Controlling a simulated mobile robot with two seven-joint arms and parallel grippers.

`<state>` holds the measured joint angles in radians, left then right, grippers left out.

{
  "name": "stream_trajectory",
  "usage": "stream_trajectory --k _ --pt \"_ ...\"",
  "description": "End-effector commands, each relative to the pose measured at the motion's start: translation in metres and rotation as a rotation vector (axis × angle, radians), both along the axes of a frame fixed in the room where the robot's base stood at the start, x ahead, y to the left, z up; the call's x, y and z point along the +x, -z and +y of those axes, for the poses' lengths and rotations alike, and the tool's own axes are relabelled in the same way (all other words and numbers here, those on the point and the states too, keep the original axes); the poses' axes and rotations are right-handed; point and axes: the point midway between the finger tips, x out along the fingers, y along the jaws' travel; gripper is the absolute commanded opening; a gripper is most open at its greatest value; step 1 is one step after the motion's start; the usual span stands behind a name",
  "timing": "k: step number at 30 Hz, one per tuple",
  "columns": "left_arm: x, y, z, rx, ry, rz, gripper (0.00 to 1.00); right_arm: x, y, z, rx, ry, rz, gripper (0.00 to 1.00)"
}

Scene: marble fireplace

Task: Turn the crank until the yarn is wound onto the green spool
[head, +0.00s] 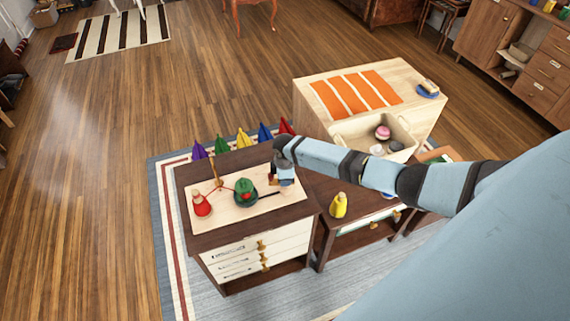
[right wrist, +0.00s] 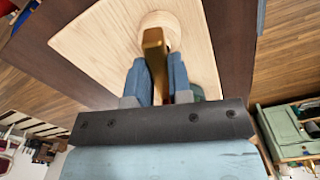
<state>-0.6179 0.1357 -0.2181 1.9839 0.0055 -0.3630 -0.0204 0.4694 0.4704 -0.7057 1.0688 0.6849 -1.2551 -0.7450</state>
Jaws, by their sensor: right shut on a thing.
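A pale wooden board (head: 228,217) lies on a dark-topped cabinet. A red yarn cone (head: 202,206) stands at its left. A thin upright post (head: 215,168) stands behind, and red yarn appears to run past it to the green spool (head: 245,186). Some red shows on the spool. A dark bar (head: 268,194) reaches from the spool toward the right. My right gripper (head: 281,180) is over the board's right part. In the right wrist view its fingers (right wrist: 156,82) are shut on the golden-brown crank handle (right wrist: 154,48). My left gripper is out of view.
Several coloured pointed objects (head: 243,138) stand behind the cabinet (head: 185,188). To the right are a yellow bottle (head: 339,205) on a lower table and a light wooden block table (head: 312,78) with orange stripes and a bin (head: 345,130). The wooden floor at left is open.

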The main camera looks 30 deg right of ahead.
Motion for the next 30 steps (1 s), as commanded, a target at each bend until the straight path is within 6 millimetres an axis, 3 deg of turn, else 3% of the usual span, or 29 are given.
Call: stream_trajectory --k 12,30 --pt "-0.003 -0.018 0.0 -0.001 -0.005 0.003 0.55 0.001 -0.002 -0.002 -0.002 0.261 0.0 0.0" --pt "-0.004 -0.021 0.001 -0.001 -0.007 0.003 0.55 0.001 0.0 -0.003 -0.004 0.332 0.0 0.0"
